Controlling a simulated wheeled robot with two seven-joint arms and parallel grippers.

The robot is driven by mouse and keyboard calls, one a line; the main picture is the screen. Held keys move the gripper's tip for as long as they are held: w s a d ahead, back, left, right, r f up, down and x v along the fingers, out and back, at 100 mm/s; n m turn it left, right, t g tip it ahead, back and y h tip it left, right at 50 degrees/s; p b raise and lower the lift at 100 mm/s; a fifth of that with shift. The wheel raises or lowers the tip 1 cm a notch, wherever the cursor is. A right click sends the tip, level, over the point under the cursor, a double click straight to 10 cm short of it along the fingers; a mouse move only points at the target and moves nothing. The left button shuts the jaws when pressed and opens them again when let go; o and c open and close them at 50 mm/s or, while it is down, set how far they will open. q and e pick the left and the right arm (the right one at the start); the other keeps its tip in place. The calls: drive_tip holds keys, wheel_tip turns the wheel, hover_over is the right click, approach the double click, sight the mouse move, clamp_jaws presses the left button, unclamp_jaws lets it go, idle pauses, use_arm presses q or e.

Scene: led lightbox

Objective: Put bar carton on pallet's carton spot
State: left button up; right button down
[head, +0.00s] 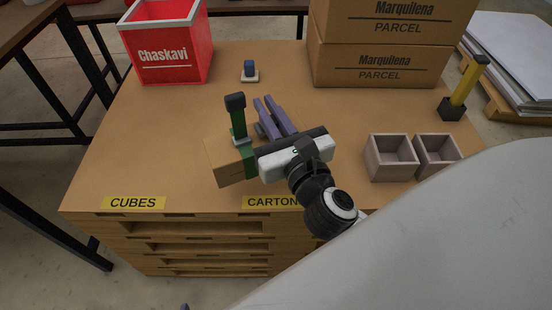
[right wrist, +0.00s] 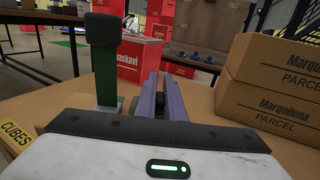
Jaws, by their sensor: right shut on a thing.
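The bar carton (head: 228,168) is a small brown box with a green band and an upright green bar with a black top. It sits slightly turned near the pallet's (head: 120,170) front edge, behind the CARTON label (head: 268,202). My right gripper (head: 269,101) reaches in from the right, its white body against the carton's right side and its two purple fingers close together. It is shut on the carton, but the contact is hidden. In the right wrist view the green bar (right wrist: 106,75) stands left of the fingers (right wrist: 163,78). My left gripper is out of view.
A red crate (head: 168,50) stands back left, stacked parcels (head: 380,65) back right. Two open boxes (head: 390,158) and a yellow-handled piece (head: 465,90) are right. The left front by the CUBES label (head: 133,203) is clear.

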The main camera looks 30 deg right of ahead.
drive_tip(key=w+d+m+g+h, duration=0.2)
drive_tip(key=w+d+m+h, duration=0.2)
drive_tip(key=w+d+h, duration=0.25)
use_arm(q)
drive_tip(key=b, duration=0.2)
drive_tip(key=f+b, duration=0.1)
drive_tip(key=b, duration=0.1)
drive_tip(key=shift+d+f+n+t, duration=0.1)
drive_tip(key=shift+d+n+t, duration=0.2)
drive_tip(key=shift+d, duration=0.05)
use_arm(e)
wheel_tip(320, 180, down, 10)
drive_tip(key=shift+w+d+r+m+g, duration=0.15)
drive_tip(key=shift+w+d+m+g, duration=0.05)
drive_tip(key=shift+w+m+g, duration=0.2)
drive_tip(key=c, duration=2.3)
unclamp_jaws()
drive_tip(key=shift+s, duration=0.1)
drive_tip(key=o, duration=0.4)
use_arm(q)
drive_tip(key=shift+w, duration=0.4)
use_arm(e)
drive_tip(key=shift+o, duration=0.3)
